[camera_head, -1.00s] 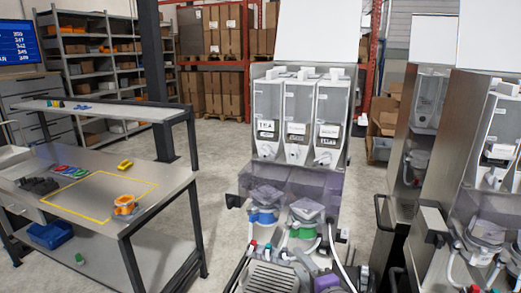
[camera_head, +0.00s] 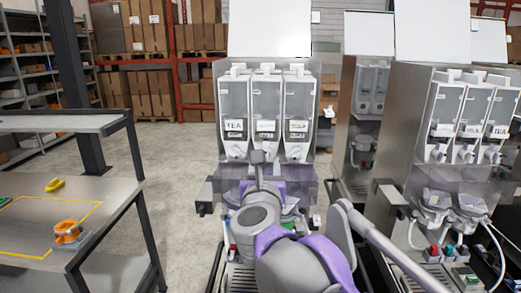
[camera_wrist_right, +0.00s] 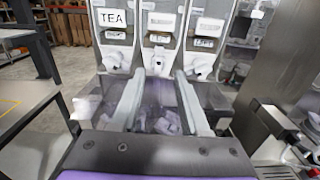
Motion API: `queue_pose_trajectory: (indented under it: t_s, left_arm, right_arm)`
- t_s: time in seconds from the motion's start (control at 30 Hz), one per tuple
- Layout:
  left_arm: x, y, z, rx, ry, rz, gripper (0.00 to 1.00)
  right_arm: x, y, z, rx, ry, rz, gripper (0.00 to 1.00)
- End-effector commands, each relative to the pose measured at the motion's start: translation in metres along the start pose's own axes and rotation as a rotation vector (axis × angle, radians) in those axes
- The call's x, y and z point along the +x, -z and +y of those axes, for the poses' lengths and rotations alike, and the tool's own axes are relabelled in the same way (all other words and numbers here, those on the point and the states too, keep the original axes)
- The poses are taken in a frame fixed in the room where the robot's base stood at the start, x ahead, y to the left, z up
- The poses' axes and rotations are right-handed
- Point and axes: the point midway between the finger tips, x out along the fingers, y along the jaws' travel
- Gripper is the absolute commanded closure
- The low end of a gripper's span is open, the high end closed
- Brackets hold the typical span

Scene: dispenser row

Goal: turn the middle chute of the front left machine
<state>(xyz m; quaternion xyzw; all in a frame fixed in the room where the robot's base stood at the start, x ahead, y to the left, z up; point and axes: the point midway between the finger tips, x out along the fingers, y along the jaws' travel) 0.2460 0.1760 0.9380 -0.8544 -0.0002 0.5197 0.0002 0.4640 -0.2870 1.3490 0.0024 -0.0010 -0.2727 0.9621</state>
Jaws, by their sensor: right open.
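The front left machine (camera_head: 228,175) stands upright in the middle of the head view, with three clear canisters side by side. Its middle chute (camera_wrist_right: 158,61) is a white spout under the middle canister (camera_wrist_right: 160,22), in the right wrist view. My right gripper (camera_wrist_right: 159,78) is open, with one finger on each side below the chute. The fingertips are close to it; I cannot tell whether they touch. In the head view my right gripper (camera_head: 258,157) is in front of the machine and largely hides that chute. My left gripper is not in view.
The left chute (camera_wrist_right: 115,61) under the TEA canister and the right chute (camera_wrist_right: 201,65) flank the middle one closely. Another machine (camera_head: 400,115) stands to the right. A workbench (camera_head: 110,200) stands left, with clear floor (camera_head: 170,180) between.

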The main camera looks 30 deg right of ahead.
Motion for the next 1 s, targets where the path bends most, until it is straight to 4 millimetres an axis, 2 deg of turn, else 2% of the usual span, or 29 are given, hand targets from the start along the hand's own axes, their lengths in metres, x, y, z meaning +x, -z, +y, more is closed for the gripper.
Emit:
queue_pose_trajectory:
  t_s: [0.2,0.4,0.6,0.87,1.0]
  left_arm:
    - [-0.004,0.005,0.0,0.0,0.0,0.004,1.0]
    - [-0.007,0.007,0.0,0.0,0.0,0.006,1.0]
    - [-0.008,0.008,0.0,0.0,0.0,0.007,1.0]
    - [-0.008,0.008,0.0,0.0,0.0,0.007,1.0]
    - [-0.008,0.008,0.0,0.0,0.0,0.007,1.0]
  right_arm:
    - [0.044,-0.002,0.0,-0.001,0.001,-0.001,0.55]
    - [0.074,-0.002,0.0,-0.003,0.0,-0.002,0.55]
    - [0.086,-0.001,0.001,-0.002,-0.002,-0.001,0.55]
    - [0.087,0.0,0.001,-0.003,-0.003,-0.001,0.55]
    - [0.087,0.0,0.001,-0.003,-0.003,-0.001,0.8]
